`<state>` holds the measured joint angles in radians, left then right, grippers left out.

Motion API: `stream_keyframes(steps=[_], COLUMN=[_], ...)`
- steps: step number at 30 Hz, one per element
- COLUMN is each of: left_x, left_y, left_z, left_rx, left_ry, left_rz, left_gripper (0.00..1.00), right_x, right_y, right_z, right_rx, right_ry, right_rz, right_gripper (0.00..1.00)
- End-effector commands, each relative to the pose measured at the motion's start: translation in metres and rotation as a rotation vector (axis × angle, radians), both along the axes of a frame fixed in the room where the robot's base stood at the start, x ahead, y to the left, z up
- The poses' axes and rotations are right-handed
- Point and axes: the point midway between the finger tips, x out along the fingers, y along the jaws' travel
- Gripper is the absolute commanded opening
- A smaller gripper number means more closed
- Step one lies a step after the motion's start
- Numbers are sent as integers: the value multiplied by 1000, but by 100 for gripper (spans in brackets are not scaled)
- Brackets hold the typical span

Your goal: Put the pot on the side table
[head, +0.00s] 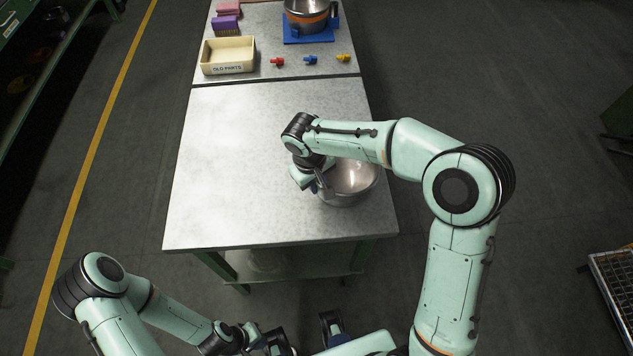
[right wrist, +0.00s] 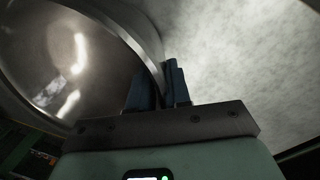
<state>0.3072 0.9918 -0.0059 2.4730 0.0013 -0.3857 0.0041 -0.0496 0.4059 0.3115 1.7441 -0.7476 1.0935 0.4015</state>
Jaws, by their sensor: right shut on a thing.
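A shiny steel pot (head: 352,181), bowl-shaped, is at the right side of the bare near tabletop (head: 235,170) in the head view. I cannot tell whether its base touches the surface. My right gripper (head: 320,184) is at the pot's left edge, partly hidden by its own wrist. In the right wrist view the fingers (right wrist: 160,88) are shut on the wall at the pot's rim, with the pot's interior (right wrist: 75,55) to the left. My left gripper (head: 275,341) is low at the bottom edge, away from the table; its fingers are unclear.
Beyond a seam, the far tabletop (head: 270,48) holds a cream parts box (head: 228,55), a second pot (head: 306,17) on a blue base (head: 308,38), and small red, blue and yellow pieces. The near tabletop's left and middle are clear. A wire-topped crate (head: 613,285) stands right.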

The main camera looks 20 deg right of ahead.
Motion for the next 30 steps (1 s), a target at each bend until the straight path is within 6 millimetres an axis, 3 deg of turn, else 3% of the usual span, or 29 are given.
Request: stream_keyframes(steps=[13,14,15,16,25,30], left_x=[-1,-1,-1,-1,0,1], left_y=[0,0,0,0,0,0], left_z=[-3,-3,-2,-2,-1,2], left_rx=[0,0,0,0,0,0], left_ry=[1,1,1,1,0,-1], left_rz=[1,0,0,0,0,0], left_gripper=[0,0,0,0,0,0], right_x=[0,0,0,0,0,1], right_y=[0,0,0,0,0,2], right_z=[-6,-6,-6,-6,-4,15], right_rx=[-1,0,0,0,0,1], right_ry=[-3,0,0,0,-1,-5], right_rz=[0,-1,-1,-1,-1,-1], right_gripper=[0,28,41,43,43,43])
